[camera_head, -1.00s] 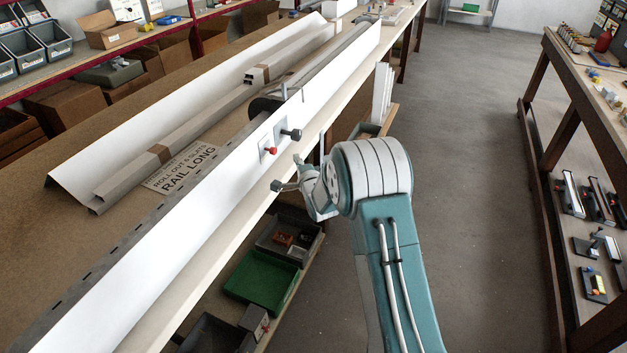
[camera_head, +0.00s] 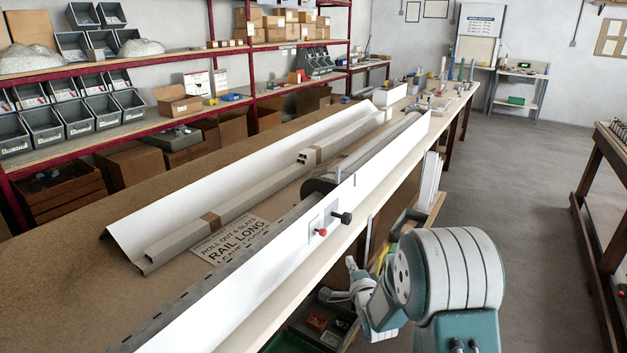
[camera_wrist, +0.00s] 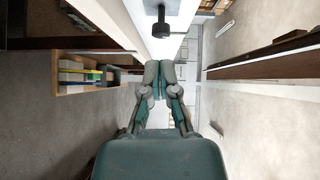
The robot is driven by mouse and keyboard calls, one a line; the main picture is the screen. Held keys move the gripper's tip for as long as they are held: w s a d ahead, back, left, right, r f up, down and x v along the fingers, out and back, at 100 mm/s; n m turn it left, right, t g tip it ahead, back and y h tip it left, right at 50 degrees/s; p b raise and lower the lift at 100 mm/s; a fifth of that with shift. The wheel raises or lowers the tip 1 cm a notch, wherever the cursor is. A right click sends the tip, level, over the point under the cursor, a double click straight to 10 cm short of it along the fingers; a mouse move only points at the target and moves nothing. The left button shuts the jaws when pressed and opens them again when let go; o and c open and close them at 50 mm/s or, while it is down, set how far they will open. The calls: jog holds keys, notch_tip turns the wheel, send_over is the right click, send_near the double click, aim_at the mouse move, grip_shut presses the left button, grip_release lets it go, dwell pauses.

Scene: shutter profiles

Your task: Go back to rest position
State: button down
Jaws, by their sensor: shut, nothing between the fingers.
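My gripper (camera_wrist: 159,80) is shut with its fingertips together and nothing between them in the wrist view. In the head view my gripper (camera_head: 338,280) is low at the right, beside the front edge of the long workbench, partly hidden by my own arm. A long white shutter profile (camera_head: 270,275) runs along the bench. A red knob (camera_head: 322,232) and a black knob (camera_head: 343,218) stick out from its front face, above and left of my gripper. The black knob also shows at the top of the wrist view (camera_wrist: 161,27), apart from my fingers.
A second white profile (camera_head: 245,160) and grey rails (camera_head: 190,237) lie on the bench by a printed sign (camera_head: 228,243). Red shelving (camera_head: 230,47) with bins stands behind. The grey floor (camera_head: 520,180) on the right is clear up to another bench (camera_head: 603,200).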

jog(key=s+d+r+n+g+h, duration=0.25)
jog(key=s+r+n+g, duration=0.4)
jog(key=s+r, duration=0.7)
jog(key=s+r+n+g, duration=0.1)
jog(key=s+n+g, duration=0.4)
jog(key=s, duration=2)
jog(key=n, duration=0.4)
jog(key=shift+s+a, duration=0.25)
